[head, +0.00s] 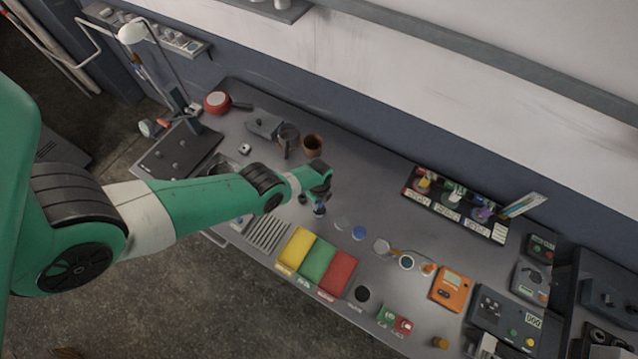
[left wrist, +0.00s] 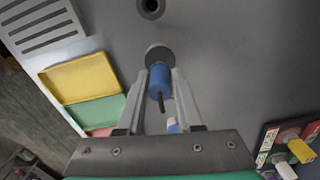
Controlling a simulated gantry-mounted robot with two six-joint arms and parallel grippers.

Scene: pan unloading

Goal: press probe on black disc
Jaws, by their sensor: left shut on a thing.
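My left gripper (head: 319,203) is over the middle of the workbench, left of the black disc. It is shut on a small blue probe (left wrist: 159,80), which sits between the two fingers in the left wrist view. A dark thin stem sticks out of the probe toward the camera. A grey round piece (left wrist: 158,53) shows at its far end; I cannot tell whether it belongs to the probe or lies on the bench. The black disc (head: 362,293) lies on the bench near its front edge, right of the red tray. My right gripper is not in view.
Yellow (head: 297,248), green (head: 316,262) and red (head: 338,272) trays lie between the gripper and the front edge. A blue disc (head: 359,232) and other small round items lie to the right, before an orange device (head: 450,289). A brown cup (head: 312,145) stands behind.

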